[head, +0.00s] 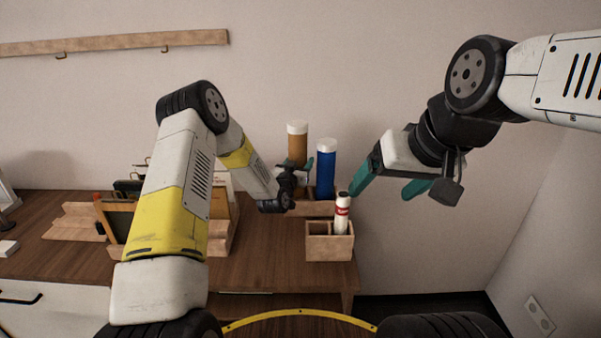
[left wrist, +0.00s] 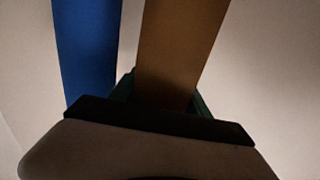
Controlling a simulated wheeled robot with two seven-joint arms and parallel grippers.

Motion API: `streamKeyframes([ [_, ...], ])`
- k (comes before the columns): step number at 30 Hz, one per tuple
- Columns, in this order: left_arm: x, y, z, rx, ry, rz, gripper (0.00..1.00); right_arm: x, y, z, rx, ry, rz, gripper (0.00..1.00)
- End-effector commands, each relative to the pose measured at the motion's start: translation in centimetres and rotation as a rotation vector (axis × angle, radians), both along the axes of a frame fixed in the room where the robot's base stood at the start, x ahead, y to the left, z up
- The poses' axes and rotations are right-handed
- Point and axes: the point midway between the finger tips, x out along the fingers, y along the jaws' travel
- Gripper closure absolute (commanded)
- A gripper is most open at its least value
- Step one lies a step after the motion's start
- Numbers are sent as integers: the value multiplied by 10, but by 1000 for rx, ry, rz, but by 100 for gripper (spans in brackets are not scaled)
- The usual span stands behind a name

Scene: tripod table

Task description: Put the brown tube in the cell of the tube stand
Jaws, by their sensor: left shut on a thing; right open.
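The brown tube (head: 297,150) stands upright with a white cap at the back of the table. It also shows in the left wrist view (left wrist: 180,50). My left gripper (head: 302,174) is shut on it, with a finger on either side in the left wrist view. The wooden tube stand (head: 312,208) is just below, and a blue tube (head: 325,170) stands in it to the right of the brown one. The brown tube's lower end is hidden by the gripper, so I cannot tell whether it is inside a cell. My right gripper (head: 380,193) is open and empty, right of the stand.
A wooden box (head: 330,248) with a white, red-labelled tube (head: 342,213) stands in front of the stand, near the table's right edge. Wooden organisers (head: 222,235) stand left, partly behind my left arm. A wall rail (head: 120,42) hangs above. Bare tabletop (head: 275,250) lies front-centre.

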Motion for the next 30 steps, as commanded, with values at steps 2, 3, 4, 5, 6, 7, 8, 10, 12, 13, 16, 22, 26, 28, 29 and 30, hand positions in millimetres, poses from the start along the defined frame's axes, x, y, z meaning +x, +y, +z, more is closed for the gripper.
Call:
streamKeyframes([
  [2,0,0,-12,-1,0,1,89,0,0,0,0,0,0,20],
  [3,0,0,-15,0,-1,1,89,0,0,0,0,0,0,20],
  [4,0,0,-16,-1,-2,1,89,0,0,0,0,0,0,20],
  [5,0,0,-18,-1,-2,1,89,0,0,0,0,0,0,20],
  [6,0,0,-20,-1,-2,1,89,0,0,0,0,0,0,20],
  [7,0,0,-22,-1,-2,1,89,0,0,0,0,0,0,20],
  [8,0,0,-24,0,-1,0,89,0,0,0,0,0,0,20],
  [10,0,0,-33,0,0,0,89,0,0,0,0,0,0,20],
  [12,0,0,-44,0,1,0,89,0,0,0,0,0,0,20],
  [13,0,0,-49,0,0,0,89,0,0,0,0,0,0,20],
  [16,0,0,-58,-1,-2,0,89,0,0,0,0,0,0,20],
  [22,0,0,-58,0,-3,0,89,0,0,0,0,0,0,20],
  [26,0,0,-61,0,-1,0,89,0,0,0,0,0,0,20],
  [28,0,0,-61,0,0,0,35,0,0,0,0,0,0,20],
  [29,0,0,-61,0,0,0,29,0,0,0,0,0,0,20],
  [30,0,0,-61,0,-1,0,23,0,0,0,0,0,0,20],
])
